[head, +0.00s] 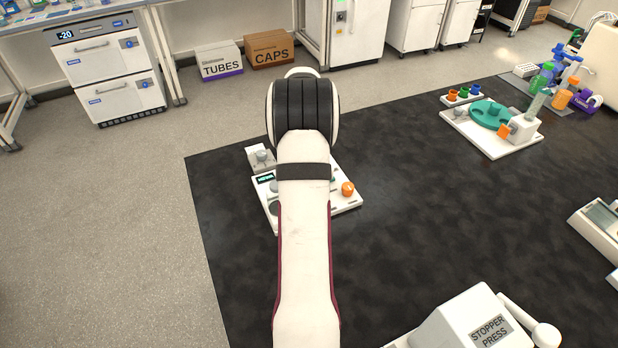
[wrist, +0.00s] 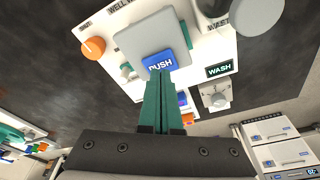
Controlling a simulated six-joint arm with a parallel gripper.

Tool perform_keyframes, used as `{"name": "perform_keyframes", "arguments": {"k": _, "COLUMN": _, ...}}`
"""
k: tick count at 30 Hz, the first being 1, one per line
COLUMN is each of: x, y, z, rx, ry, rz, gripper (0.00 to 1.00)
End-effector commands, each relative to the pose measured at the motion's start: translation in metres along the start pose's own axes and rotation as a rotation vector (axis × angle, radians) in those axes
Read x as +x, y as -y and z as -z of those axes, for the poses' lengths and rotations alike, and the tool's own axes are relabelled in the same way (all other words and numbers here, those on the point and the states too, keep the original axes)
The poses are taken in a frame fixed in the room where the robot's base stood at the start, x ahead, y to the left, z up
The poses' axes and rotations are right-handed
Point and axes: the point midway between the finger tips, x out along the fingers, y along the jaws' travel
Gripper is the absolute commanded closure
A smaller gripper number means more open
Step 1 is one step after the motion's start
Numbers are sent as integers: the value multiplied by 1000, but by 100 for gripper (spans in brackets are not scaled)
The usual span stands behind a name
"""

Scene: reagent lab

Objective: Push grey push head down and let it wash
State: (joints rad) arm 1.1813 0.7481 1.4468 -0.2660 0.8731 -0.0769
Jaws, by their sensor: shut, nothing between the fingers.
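The grey push head (wrist: 150,38) is a square grey plate with a blue PUSH label (wrist: 158,62) on its near edge, in the wrist view. It belongs to a white washer unit (wrist: 205,50) with a dark green WASH display (wrist: 219,70). My gripper (wrist: 160,76) is shut and empty, with its green fingers pointing at the PUSH label and overlapping its lower edge. I cannot tell whether the fingertips touch it. In the head view my arm hides most of the washer unit (head: 262,208), and the push head and gripper are hidden behind it.
An orange knob (wrist: 93,47) sits on the unit beside the push head. A round grey part (wrist: 258,14) is at the other side. A white stopper press (head: 465,325) stands at the near right and a board with a teal disc (head: 490,114) at the far right. The dark mat (head: 410,220) between is clear.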

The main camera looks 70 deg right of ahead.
Motion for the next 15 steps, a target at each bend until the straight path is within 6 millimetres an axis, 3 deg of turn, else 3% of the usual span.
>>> {"name": "perform_keyframes", "arguments": {"k": 15, "x": -55, "y": 0, "z": 12, "rx": -1, "ry": -2, "rz": 0, "gripper": 100}}
